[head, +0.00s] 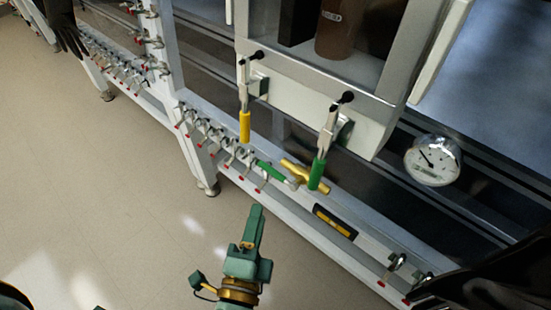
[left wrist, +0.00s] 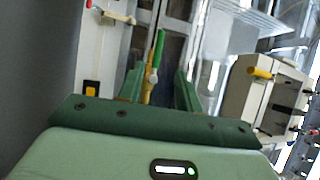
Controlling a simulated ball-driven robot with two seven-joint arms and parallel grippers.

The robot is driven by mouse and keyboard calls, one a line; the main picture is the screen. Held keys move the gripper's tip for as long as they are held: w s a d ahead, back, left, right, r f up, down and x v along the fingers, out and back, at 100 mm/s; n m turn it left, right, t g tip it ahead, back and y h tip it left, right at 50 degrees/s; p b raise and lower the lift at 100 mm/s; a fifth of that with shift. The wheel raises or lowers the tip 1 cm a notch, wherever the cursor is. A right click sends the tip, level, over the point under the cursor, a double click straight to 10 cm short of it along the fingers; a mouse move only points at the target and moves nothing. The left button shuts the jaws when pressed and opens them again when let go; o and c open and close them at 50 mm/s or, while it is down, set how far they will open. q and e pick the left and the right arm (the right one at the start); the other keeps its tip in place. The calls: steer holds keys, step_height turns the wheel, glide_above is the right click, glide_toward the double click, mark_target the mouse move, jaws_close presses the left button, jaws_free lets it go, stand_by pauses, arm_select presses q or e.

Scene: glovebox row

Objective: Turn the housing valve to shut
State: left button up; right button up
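The housing valve has a brass body (head: 307,178) and a green lever (head: 272,172), on the rail below the housing's front. The lever points to the left and slightly up in the head view. In the left wrist view the green lever (left wrist: 160,47) and brass body (left wrist: 147,88) show between the fingers, farther off. My left gripper (head: 257,210) is below the lever in the head view, apart from it. Its two fingers stand apart with nothing held, as the left wrist view (left wrist: 159,88) shows. My right gripper is not in view.
Two clamps, with a yellow handle (head: 245,127) and a green handle (head: 317,174), hang just above the valve. A round gauge (head: 432,160) is at the right. Small red-tipped taps (head: 208,135) line the rail. A black-and-yellow label (head: 335,222) lies below the valve. The floor (head: 110,190) at left is clear.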

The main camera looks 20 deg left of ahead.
mark_target(278, 175)
arm_select(q)
steer(key=w, duration=0.4)
steer(key=w+a, duration=0.1)
steer(key=w, duration=0.4)
steer(key=w+a+b, duration=0.1)
steer(key=w, duration=0.4)
steer(key=shift+a+r, duration=0.15)
steer(key=shift+r, duration=0.2)
jaws_close()
